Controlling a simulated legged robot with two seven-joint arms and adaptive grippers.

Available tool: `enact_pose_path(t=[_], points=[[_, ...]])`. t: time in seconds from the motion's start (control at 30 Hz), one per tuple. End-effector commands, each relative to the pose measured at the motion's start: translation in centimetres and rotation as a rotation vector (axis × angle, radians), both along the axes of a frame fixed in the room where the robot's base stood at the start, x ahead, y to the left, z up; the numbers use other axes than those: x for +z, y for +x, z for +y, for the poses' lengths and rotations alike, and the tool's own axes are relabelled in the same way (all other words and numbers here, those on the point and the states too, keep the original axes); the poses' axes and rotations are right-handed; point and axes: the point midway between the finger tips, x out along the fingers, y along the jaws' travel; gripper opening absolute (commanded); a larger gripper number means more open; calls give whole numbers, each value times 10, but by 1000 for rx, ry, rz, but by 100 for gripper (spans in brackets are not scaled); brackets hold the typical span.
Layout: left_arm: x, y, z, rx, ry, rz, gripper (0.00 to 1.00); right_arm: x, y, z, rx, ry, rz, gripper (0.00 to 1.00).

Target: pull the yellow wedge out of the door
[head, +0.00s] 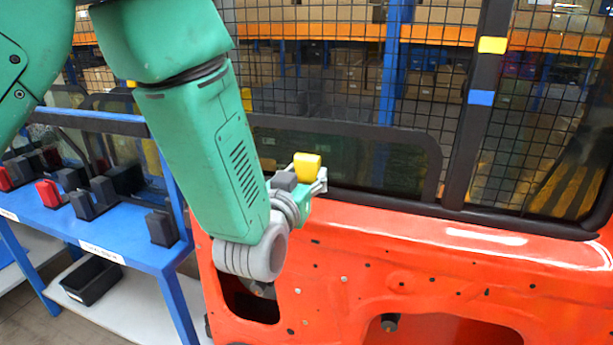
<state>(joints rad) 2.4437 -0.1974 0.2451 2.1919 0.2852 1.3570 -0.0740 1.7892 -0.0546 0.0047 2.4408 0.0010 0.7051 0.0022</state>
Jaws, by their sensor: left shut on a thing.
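The red-orange door (400,250) fills the lower right, with a black-framed window above its sill. My left arm comes down from the upper left, and my left gripper (308,180) is at the left part of the door, level with the sill. It is shut on a small yellow wedge (307,166), whose top shows above the fingers. The wedge's lower part is hidden by the gripper, so I cannot tell whether it still touches the door. My right gripper is not in view.
A blue workbench (110,235) with black and red parts stands at the left; a black bin (91,281) sits on its lower shelf. A yellow block (492,45) and a blue block (481,97) are on the dark window post. Mesh and shelves with boxes are behind.

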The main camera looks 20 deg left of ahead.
Motion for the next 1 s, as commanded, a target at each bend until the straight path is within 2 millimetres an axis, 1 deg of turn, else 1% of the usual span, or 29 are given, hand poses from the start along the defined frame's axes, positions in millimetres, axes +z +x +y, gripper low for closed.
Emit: enact_pose_path(t=[1.0], points=[[42, 1, 0, 1, -1, 0, 0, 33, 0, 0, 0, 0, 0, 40]])
